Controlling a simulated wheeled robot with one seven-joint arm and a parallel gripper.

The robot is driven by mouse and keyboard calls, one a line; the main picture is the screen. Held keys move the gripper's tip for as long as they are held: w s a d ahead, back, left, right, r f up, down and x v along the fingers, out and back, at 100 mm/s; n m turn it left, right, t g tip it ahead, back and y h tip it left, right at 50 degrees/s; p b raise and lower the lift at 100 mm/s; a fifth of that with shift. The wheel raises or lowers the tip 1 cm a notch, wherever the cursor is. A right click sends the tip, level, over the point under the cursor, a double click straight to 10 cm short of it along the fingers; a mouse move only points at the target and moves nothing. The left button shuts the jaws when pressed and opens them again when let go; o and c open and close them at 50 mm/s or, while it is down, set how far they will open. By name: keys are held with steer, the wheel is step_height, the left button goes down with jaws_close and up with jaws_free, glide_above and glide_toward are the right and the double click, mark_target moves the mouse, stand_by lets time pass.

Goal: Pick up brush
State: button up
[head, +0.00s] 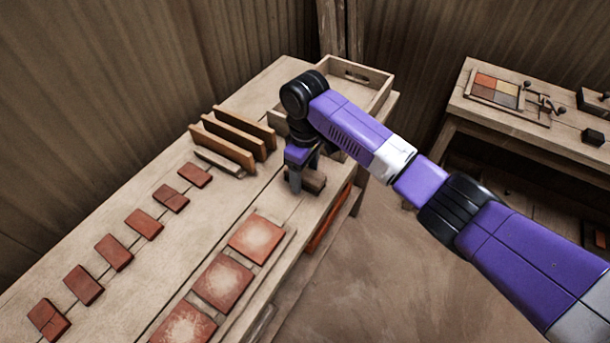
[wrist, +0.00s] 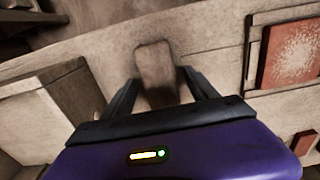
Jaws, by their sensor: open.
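The brush (head: 315,182) looks like a small brown wooden block near the front edge of the long workbench (head: 240,205). My gripper (head: 300,182) is over it, pointing down, and partly hides it in the head view. In the wrist view the brush (wrist: 155,62) is a rounded brown bar between the two dark fingers of my gripper (wrist: 160,84). The fingers are open, with a gap visible on each side of it. Whether either finger touches it cannot be told. Its bristles are not visible.
A wooden tray (head: 375,75) stands just behind my gripper. Upright boards (head: 232,135) stand to its left. Large square tiles (head: 256,240) lie along the front, and small red tiles (head: 145,224) form a row. A second table (head: 490,122) is at the right.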

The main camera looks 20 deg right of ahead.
mark_target(305, 172)
steer(key=shift+f, duration=0.1)
steer(key=shift+c, duration=0.2)
jaws_close()
step_height(305, 172, up, 20)
steer(key=p, duration=0.1)
steer(key=shift+p, duration=0.35)
stand_by(0.3)
